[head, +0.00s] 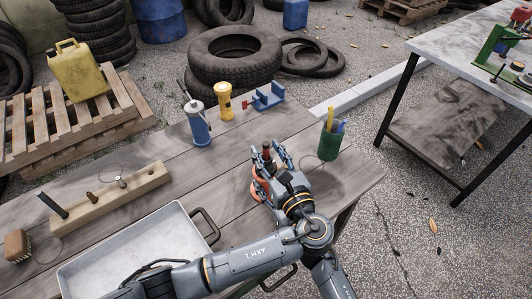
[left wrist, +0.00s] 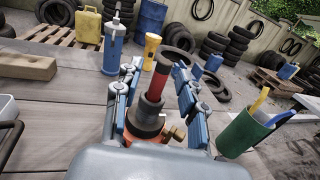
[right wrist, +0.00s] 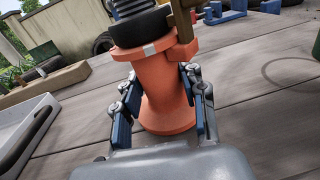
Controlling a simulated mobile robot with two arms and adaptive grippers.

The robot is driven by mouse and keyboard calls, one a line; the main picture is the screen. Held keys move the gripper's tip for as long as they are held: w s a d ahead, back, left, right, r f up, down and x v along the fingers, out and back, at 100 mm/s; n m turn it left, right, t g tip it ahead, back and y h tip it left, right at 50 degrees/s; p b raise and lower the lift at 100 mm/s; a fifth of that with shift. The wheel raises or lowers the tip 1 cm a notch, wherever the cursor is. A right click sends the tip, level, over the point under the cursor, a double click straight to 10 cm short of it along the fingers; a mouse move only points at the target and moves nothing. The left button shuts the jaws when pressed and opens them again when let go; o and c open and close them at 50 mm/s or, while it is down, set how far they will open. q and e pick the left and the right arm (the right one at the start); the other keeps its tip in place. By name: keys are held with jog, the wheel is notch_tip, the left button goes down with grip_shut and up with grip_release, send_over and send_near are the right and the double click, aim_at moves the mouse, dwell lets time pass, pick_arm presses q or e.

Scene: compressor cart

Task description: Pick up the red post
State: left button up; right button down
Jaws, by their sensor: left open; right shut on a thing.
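The red post (left wrist: 159,82) stands upright in the left wrist view, with a dark tip and a black collar at its foot. It rises from an orange body (right wrist: 165,95) with a brass fitting on its side. In the head view the post (head: 267,154) is small and partly hidden by my left gripper (head: 271,160). My left gripper is open, with its blue-padded fingers (left wrist: 158,88) on either side of the post; contact cannot be told. My right gripper (right wrist: 162,105) is shut on the orange body, below the black ribbed part. It is mostly hidden in the head view.
A green cup (head: 329,145) with pens stands close right of my left gripper. A blue bottle (head: 197,125), yellow flashlight (head: 224,100) and blue vise-like tool (head: 267,97) stand behind. A wooden block (head: 110,198) and grey tray (head: 72,278) lie left.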

pick_arm(q)
jog(key=shift+x, duration=0.9)
grip_shut()
jog(key=shift+r, duration=0.1)
notch_tip(320, 180, up, 10)
jog(key=shift+f, duration=0.1)
pick_arm(e)
jog(key=c, duration=0.7)
grip_release()
